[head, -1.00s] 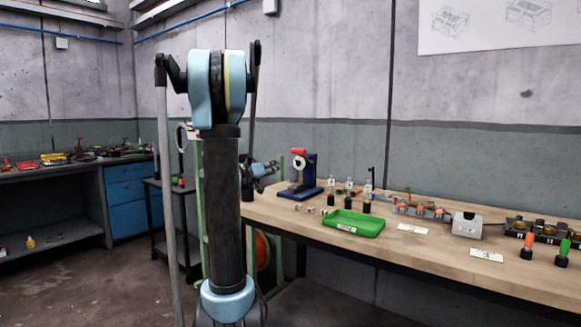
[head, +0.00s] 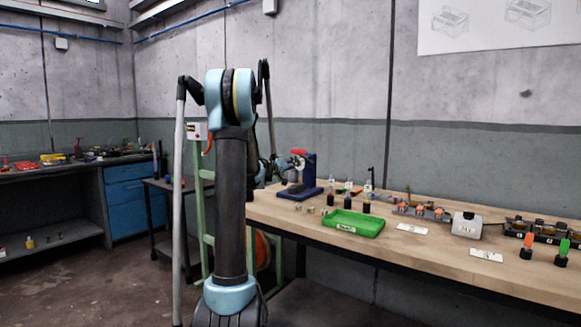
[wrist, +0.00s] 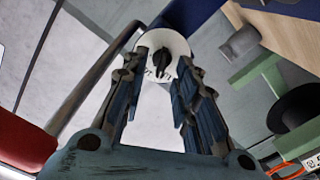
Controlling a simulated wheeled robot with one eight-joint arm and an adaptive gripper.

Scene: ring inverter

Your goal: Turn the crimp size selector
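The crimp size selector is a black knob (wrist: 162,57) on a round white dial (wrist: 181,48) with dark marks, at the top middle of the wrist view. My gripper (wrist: 164,62) is open, with one fingertip on each side of the knob in the picture. I cannot tell whether the fingers touch it. In the head view the blue crimping press (head: 311,170) with a red top part (head: 298,151) stands at the table's left end. My gripper (head: 281,166) is beside the press there, partly hidden by my arm. The dial is not clearly seen in the head view.
The wooden table (head: 440,267) holds a green tray (head: 353,224), several small bottles and a grey box (head: 467,225) right of the press. A green frame (head: 196,225) stands left of the table, behind my arm.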

